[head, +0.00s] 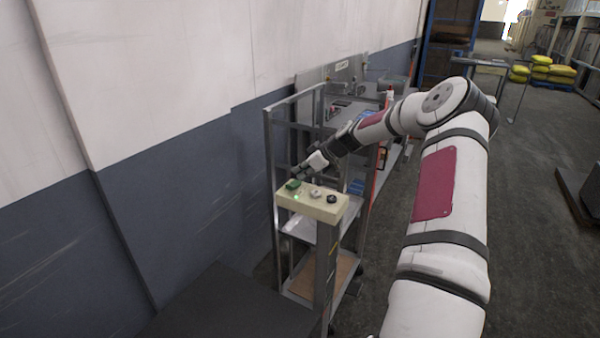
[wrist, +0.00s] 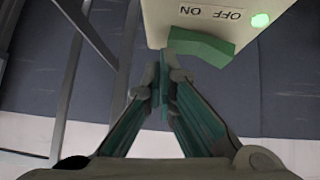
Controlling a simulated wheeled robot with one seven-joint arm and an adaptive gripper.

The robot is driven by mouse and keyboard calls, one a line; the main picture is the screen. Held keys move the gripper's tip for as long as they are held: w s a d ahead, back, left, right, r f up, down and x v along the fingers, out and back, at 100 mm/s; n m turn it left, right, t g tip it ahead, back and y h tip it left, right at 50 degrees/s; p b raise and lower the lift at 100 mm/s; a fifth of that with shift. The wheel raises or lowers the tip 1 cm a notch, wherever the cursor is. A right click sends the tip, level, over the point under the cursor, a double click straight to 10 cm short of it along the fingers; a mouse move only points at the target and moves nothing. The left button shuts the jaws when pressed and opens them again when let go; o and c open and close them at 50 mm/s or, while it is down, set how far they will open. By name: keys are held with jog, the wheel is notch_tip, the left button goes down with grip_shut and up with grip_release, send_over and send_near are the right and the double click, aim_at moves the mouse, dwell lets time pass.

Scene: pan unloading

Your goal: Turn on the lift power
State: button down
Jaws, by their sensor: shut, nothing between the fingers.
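A cream control box (head: 313,203) stands on a post in front of a metal frame in the head view. On its top are a green switch (head: 293,184), a white knob (head: 316,193) and a black knob (head: 332,199). The wrist view shows the green switch (wrist: 201,45) beside the ON and OFF label (wrist: 211,12) and the lit green lamp (wrist: 261,20). My gripper (wrist: 164,80) is shut and empty, its tips close to the switch. I cannot tell whether they touch it.
The metal frame (head: 271,170) with shelves stands behind the box, beside the wall (head: 150,180). Yellow sacks (head: 541,70) lie far back on the right. The grey floor (head: 530,230) on the right is mostly open.

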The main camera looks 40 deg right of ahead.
jog(key=shift+a, duration=0.1)
jog(key=shift+s+a+r+p, duration=0.2)
jog(key=shift+s+a+p, duration=0.1)
jog(key=shift+a+p, duration=0.35)
